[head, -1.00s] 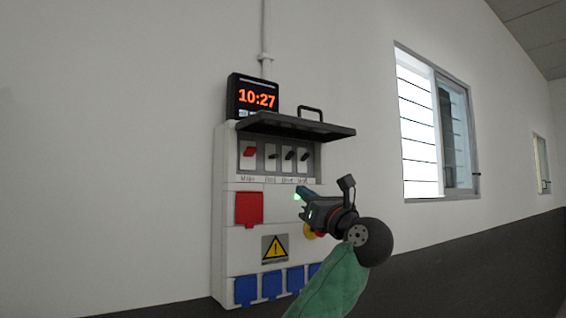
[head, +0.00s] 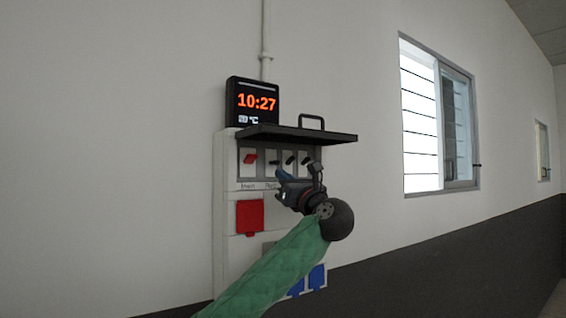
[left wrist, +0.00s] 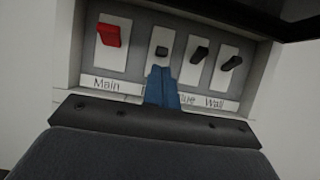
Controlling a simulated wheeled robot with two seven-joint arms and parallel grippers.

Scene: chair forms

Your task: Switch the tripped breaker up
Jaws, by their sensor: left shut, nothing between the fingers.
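The breaker box (head: 228,200) is on the wall with its dark lid (head: 300,134) raised. Behind the lid is a row of switches: a red Main lever (head: 250,158) and several black levers. The second lever (left wrist: 161,50) looks shorter and set differently from the two black levers to its right (left wrist: 200,54) in the left wrist view. My left gripper (head: 279,172) is shut and empty, its blue fingers pointing at the panel. In the left wrist view its tips (left wrist: 161,70) are just below the second lever and cover its label. I cannot tell whether they touch. My right gripper is not in view.
The raised lid overhangs the switches close above my left gripper. A digital clock (head: 253,102) stands above the box. A red socket cover (head: 249,217) and blue socket covers (head: 317,277) are lower down. A window (head: 437,120) is to the right.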

